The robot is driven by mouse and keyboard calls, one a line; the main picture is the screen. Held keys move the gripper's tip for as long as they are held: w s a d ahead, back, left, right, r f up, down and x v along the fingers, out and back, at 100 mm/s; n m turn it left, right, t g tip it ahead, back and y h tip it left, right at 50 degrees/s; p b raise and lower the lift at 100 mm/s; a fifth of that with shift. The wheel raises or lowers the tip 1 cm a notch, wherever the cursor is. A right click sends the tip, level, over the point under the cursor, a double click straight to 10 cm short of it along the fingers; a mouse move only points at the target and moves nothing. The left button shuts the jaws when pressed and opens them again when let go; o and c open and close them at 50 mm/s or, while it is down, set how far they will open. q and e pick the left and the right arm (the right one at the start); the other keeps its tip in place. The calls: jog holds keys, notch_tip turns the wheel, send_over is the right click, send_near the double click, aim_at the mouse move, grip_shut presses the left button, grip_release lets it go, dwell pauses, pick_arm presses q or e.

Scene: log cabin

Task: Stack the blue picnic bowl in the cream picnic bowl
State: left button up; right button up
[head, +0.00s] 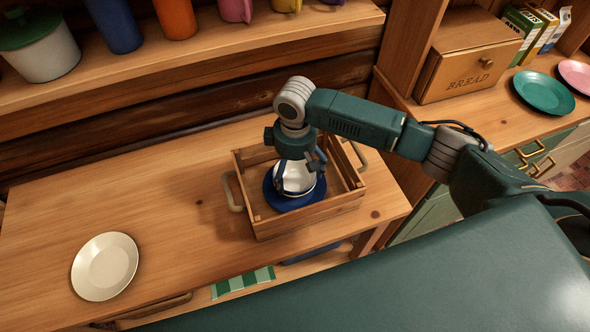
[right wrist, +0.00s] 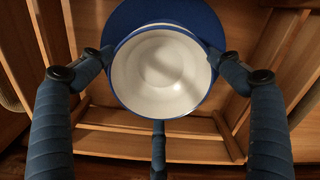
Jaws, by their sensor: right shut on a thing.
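The blue picnic bowl (head: 299,179) has a pale inside and a thin blue rim. My right gripper (head: 301,176) comes down from above into the wooden crate and is shut on this bowl. In the right wrist view the gripper's fingers (right wrist: 160,85) sit around the bowl (right wrist: 160,72), its open side facing the camera. A wider blue disc (right wrist: 127,18), like a plate, shows behind it. A shallow cream dish (head: 105,267) lies on the table at left; I cannot tell whether it is bowl or plate. My left gripper is not in view.
The slatted crate (head: 311,222) has rope handles and stands at the table's right. Bare table (head: 150,200) lies between crate and cream dish. A shelf (head: 190,78) with cups and a pot runs above. A bread box (head: 468,62) and plates stand on the right counter.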

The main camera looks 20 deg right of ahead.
aim_at(295, 181)
jog(key=shift+f, duration=0.1)
jog(key=shift+f, duration=0.1)
jog(key=o, duration=1.1)
notch_tip(295, 181, up, 13)
jog(key=b, duration=0.1)
jog(key=shift+f, duration=0.2)
jog(key=shift+f, duration=0.1)
